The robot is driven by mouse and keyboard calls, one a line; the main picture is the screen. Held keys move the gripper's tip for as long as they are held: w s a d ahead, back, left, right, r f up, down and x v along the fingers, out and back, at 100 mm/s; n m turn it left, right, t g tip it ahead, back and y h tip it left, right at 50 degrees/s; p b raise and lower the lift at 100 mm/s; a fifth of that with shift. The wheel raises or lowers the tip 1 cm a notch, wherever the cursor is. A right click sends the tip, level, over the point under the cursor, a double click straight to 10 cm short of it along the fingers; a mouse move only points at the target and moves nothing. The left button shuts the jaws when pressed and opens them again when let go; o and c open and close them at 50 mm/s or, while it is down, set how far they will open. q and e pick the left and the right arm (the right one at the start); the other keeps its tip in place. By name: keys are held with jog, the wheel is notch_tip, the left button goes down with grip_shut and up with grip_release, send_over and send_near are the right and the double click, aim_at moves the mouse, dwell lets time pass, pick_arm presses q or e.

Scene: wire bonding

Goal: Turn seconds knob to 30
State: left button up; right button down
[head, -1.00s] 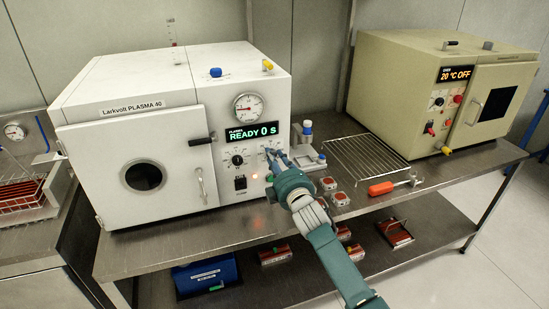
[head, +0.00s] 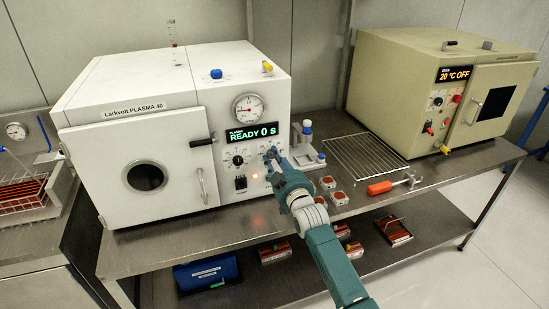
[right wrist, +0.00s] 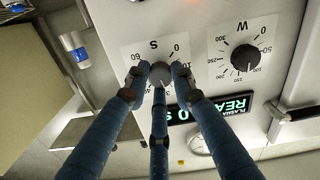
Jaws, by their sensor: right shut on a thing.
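The seconds knob (right wrist: 160,75) is a dark round knob on a white scale marked S, seen upside down in the right wrist view. Its 0 mark shows at the upper right of the scale; its pointer setting is hard to tell. My right gripper (right wrist: 159,80) is shut on it, with three blue fingers around its rim, hiding part of the scale. In the head view my right gripper (head: 272,156) covers the knob on the front of the white plasma unit (head: 150,75). The display (head: 251,133) reads READY 0 s. My left gripper is out of view.
A beige oven (head: 420,85) stands farther right.

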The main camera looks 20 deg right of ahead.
jog(key=shift+f+m, duration=0.1)
jog(key=shift+m, duration=0.8)
jog(key=c, duration=1.5)
grip_release()
jog(key=shift+o, duration=0.2)
jog(key=shift+s, duration=0.1)
jog(key=s, duration=1.2)
jog(key=shift+d, duration=0.2)
jog(key=shift+w, duration=0.1)
